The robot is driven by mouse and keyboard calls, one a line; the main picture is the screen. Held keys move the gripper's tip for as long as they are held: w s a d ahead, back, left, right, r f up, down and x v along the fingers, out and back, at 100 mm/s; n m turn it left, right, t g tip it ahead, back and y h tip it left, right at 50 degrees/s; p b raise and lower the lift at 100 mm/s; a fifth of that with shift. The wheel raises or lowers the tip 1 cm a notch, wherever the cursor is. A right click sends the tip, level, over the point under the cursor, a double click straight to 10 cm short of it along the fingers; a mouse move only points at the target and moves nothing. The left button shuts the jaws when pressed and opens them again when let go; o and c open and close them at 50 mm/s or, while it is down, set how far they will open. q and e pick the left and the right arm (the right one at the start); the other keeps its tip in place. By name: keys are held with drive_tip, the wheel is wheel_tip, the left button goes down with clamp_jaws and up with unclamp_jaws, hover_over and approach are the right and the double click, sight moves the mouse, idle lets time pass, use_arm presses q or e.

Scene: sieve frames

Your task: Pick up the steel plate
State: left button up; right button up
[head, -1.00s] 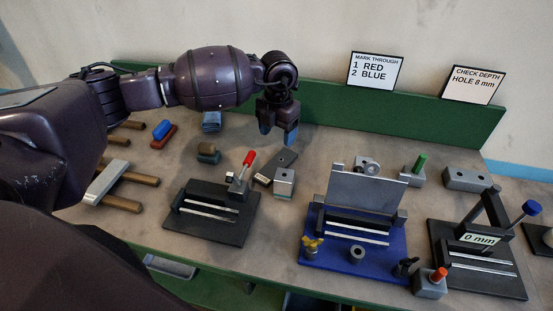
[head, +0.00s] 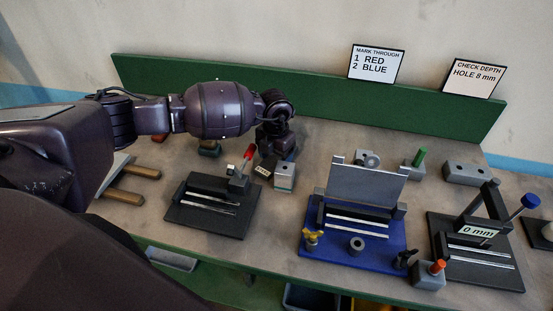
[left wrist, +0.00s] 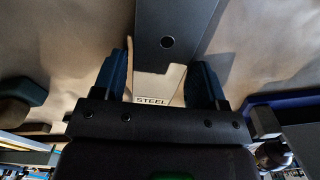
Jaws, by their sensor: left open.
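The steel plate (left wrist: 178,18) is a flat dark grey strip with one round hole and a pale end marked STEEL. In the left wrist view it runs up and away between the fingers of my left gripper (left wrist: 160,74). The blue fingers are open, one on each side of the marked end; I cannot tell whether they touch it. In the head view the plate's pale end (head: 263,171) lies on the bench, and my left gripper (head: 275,150) is low over the rest, hiding most of it. My right gripper is not in view.
A small steel block (head: 285,176) stands close right of the plate. A black fixture (head: 205,219) with a red-handled clamp (head: 247,156) is just in front. A blue fixture (head: 350,260) with an upright grey plate is to the right. The green back board (head: 350,130) stands behind.

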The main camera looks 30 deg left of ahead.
use_arm(q)
clamp_jaws()
drive_tip(key=shift+w, duration=0.1)
idle(0.3)
drive_tip(key=shift+r, duration=0.1)
